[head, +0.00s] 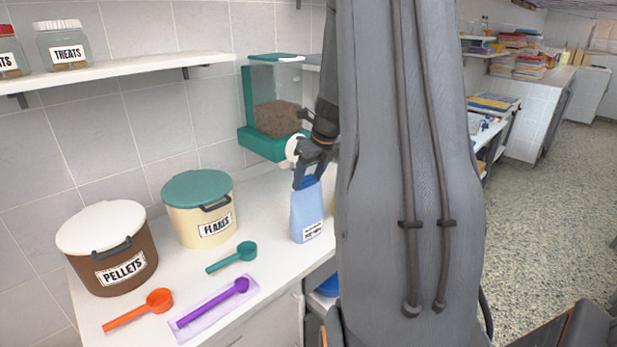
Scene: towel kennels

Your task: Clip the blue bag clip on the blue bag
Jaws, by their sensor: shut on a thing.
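The blue bag (307,213) is light blue with a white label and stands upright near the right end of the white counter. A darker blue piece, which looks like the blue bag clip (308,183), is at the bag's top edge. My gripper (307,181) points down over the bag's top and is shut on this darker blue piece. The fingers hide part of it, so I cannot tell how far it sits around the bag's top.
A teal dispenser (275,112) is on the wall behind the bag. A flakes tub (198,212), a pellets tub (107,250) and teal (232,257), orange (138,310) and purple (212,303) scoops are to the left. My arm hides the counter's right side.

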